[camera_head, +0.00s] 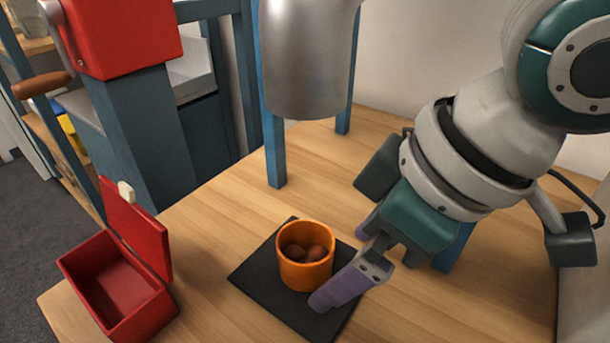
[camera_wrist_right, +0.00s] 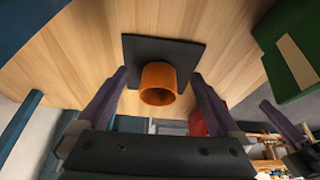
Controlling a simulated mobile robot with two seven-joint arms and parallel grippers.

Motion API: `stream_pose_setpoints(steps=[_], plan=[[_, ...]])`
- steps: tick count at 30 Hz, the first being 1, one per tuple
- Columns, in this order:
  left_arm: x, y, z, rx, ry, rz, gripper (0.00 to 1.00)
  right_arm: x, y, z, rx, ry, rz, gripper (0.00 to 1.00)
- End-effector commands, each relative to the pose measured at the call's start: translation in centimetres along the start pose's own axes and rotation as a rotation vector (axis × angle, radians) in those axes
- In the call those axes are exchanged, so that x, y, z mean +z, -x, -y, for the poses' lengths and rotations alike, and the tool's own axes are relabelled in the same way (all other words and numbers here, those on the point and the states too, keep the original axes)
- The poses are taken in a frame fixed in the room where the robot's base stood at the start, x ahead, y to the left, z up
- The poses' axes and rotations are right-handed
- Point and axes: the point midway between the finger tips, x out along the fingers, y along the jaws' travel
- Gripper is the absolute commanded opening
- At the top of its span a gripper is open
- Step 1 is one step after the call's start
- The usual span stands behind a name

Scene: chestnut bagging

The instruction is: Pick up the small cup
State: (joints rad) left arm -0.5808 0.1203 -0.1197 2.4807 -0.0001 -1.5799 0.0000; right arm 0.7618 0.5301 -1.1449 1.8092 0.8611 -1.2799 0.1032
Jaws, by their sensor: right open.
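The small orange cup (camera_head: 305,271) stands upright on a square black mat (camera_head: 262,279) on the wooden table. My right gripper (camera_head: 340,266) is open, low over the table just right of the cup. One purple finger is in front of the cup's right side, the other is behind to the right. In the right wrist view the cup (camera_wrist_right: 158,80) appears centred between the open fingertips of the gripper (camera_wrist_right: 159,76), with a gap on each side.
An open red box (camera_head: 112,290) with a raised lid stands at the table's left. A metal cylinder (camera_head: 306,60) hangs above the back of the table. A red machine with a crank (camera_head: 122,35) stands at upper left. The table between box and mat is clear.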

Motion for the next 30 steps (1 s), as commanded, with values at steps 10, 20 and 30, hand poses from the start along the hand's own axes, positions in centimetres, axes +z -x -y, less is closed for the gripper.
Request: stream_pose_setpoints(steps=[10, 20, 30], plan=[[0.3, -0.9, 0.0, -0.001, -0.001, 0.0, 0.0, -4.1, -2.0, 0.1, 0.0, 0.001, 0.001, 1.0], [0.5, -1.6, 0.0, -0.001, -0.002, 0.0, 0.0, -3.8, -4.6, 0.0, 0.001, 0.0, 0.001, 1.0], [0.5, -1.6, 0.0, -0.001, -0.002, 0.0, 0.0, -3.8, -4.6, 0.0, 0.001, 0.0, 0.001, 0.75]])
